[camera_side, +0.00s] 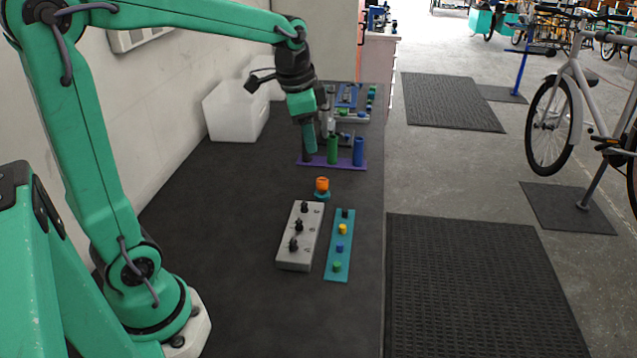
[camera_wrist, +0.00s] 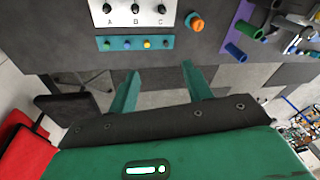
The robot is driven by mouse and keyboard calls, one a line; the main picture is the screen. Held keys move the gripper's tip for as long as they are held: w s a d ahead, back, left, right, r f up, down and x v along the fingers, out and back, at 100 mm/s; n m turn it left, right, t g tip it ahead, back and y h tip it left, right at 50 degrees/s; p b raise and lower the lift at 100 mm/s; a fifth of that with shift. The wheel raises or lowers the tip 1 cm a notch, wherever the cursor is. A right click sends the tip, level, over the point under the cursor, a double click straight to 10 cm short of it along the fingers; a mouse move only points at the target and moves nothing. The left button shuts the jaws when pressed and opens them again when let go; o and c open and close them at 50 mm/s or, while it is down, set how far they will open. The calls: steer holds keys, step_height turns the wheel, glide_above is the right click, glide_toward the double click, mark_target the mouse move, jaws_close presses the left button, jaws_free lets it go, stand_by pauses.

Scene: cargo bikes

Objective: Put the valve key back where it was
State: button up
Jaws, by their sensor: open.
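I cannot tell for certain which piece is the valve key. A pale grey block (camera_side: 294,257) lies on the dark bench with three black knob-like pieces standing in it; the wrist view shows the block (camera_wrist: 122,22) with letters beside them. A teal strip (camera_side: 338,256) with small coloured caps lies to its right. An orange round piece (camera_side: 322,184) sits on a teal base behind the block, and also shows in the wrist view (camera_wrist: 197,22). My gripper (camera_side: 318,140) is open over the bench beyond the orange piece; in the wrist view nothing shows between its fingers (camera_wrist: 161,75).
A purple board (camera_side: 345,166) carries a green tube (camera_side: 332,150) and a blue tube (camera_side: 358,150), close to my gripper. More small parts stand behind it. A white bin (camera_side: 236,110) is by the wall. The bench left of the grey block is clear.

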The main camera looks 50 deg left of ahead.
steer(key=s+d+n+t, duration=0.1)
steer(key=s+d+n, duration=0.2)
steer(key=s, duration=0.5)
steer(key=s+d+n+t, duration=0.2)
steer(key=s+d, duration=0.1)
steer(key=s, duration=0.4)
steer(key=shift+s+d+n, duration=0.4)
